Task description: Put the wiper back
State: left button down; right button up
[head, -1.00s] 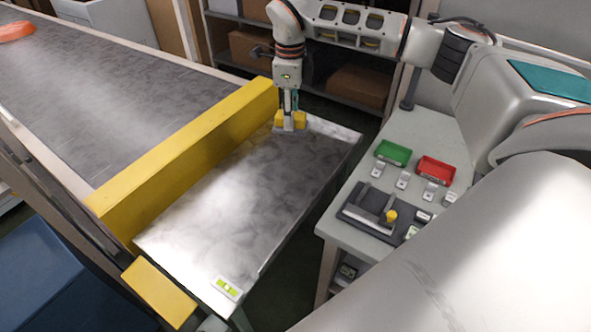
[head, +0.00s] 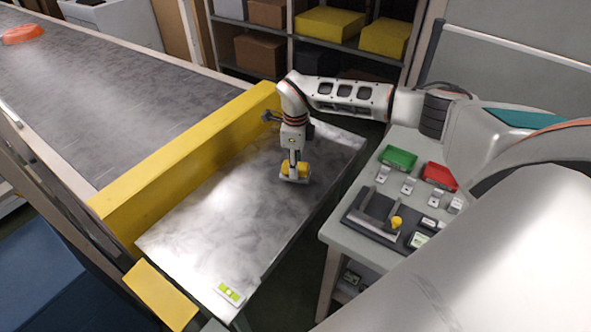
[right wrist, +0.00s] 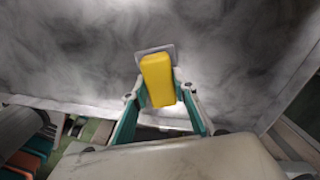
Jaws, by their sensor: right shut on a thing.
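The wiper (head: 301,171) has a yellow block handle and a flat grey foot. My right gripper (head: 293,163) is shut on its yellow handle, over the far right part of the metal plate (head: 215,225). I cannot tell whether the foot touches the plate. In the right wrist view the wiper (right wrist: 157,80) sits between the two fingers, with the grey foot at its far end. A dark grey holder (head: 362,219) with raised walls and a yellow knob stands on the side table (head: 341,238). My left gripper is not in view.
A yellow rail (head: 185,160) separates the plate from the conveyor belt (head: 95,95), which carries an orange pan (head: 22,34). A green tray (head: 398,158), a red tray (head: 440,175) and several small grey blocks sit on the side table. A gap separates plate and table.

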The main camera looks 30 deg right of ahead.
jog(key=shift+f, duration=0.85)
jog(key=shift+f, duration=0.2)
jog(key=o, duration=1.1)
jog(key=shift+c, duration=0.2)
notch_tip(320, 180, up, 12)
jog(key=shift+r, duration=0.2)
